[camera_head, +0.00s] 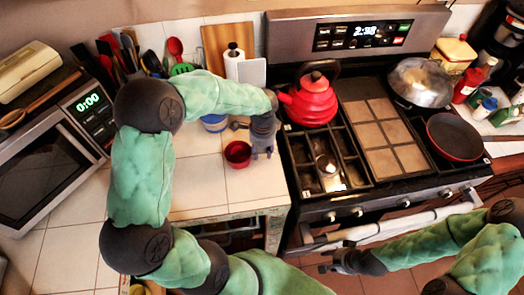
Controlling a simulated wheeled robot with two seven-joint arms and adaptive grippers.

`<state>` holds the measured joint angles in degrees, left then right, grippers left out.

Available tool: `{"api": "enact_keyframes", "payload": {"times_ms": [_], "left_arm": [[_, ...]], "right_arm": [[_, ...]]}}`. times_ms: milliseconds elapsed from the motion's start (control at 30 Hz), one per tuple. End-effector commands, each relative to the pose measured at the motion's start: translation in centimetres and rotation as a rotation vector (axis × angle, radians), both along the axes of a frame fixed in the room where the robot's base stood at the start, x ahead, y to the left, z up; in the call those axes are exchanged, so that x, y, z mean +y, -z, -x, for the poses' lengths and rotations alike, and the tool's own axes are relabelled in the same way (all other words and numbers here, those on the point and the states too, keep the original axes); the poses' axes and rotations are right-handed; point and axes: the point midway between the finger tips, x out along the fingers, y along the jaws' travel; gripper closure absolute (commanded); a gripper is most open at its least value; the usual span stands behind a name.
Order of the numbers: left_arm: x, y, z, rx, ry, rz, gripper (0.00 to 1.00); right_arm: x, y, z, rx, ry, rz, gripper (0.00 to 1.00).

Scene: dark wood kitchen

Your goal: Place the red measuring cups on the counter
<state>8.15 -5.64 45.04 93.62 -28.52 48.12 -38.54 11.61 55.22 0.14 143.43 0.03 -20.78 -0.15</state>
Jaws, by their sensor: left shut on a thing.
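A red measuring cup (238,154) shows as a small round bowl over the white tiled counter (190,185), near its right edge. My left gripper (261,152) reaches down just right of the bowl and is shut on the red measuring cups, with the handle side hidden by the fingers. I cannot tell whether the bowl touches the tiles or hangs slightly above them. My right gripper (327,262) is low in front of the stove, away from the counter, with its fingers apart and empty.
A blue and white container (214,123) stands behind the cup. A stove (370,150) with a red kettle (312,100) is to the right. A microwave (50,160) is at the left. Tiles left and front of the cup are clear.

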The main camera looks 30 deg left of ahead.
Motion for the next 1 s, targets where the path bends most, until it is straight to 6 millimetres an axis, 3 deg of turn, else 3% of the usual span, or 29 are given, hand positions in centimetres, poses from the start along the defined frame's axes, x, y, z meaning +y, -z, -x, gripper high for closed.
{"api": "enact_keyframes", "payload": {"times_ms": [267, 300, 367, 767, 1000], "left_arm": [[0.0, 0.1, 0.0, -0.001, -0.001, 0.0, 1.0], [0.0, 0.1, 0.0, -0.001, -0.001, 0.0, 0.56], [0.0, 0.1, 0.0, -0.001, -0.001, 0.0, 0.39], [0.0, -0.3, -0.1, -0.003, -0.001, 0.0, 0.38], [-0.1, -3.8, -0.2, -0.006, -0.001, 0.0, 0.38]], "right_arm": [[0.0, 0.0, 0.0, 0.0, 0.0, 0.0, 0.6], [0.0, 0.0, 0.0, 0.0, 0.0, 0.0, 0.6], [0.0, 0.0, 0.0, 0.0, 0.0, 0.0, 0.6], [0.0, -0.1, 0.0, 0.0, 0.0, 0.0, 0.6], [0.0, -1.1, 0.0, 0.0, 0.0, 0.0, 0.6]]}}
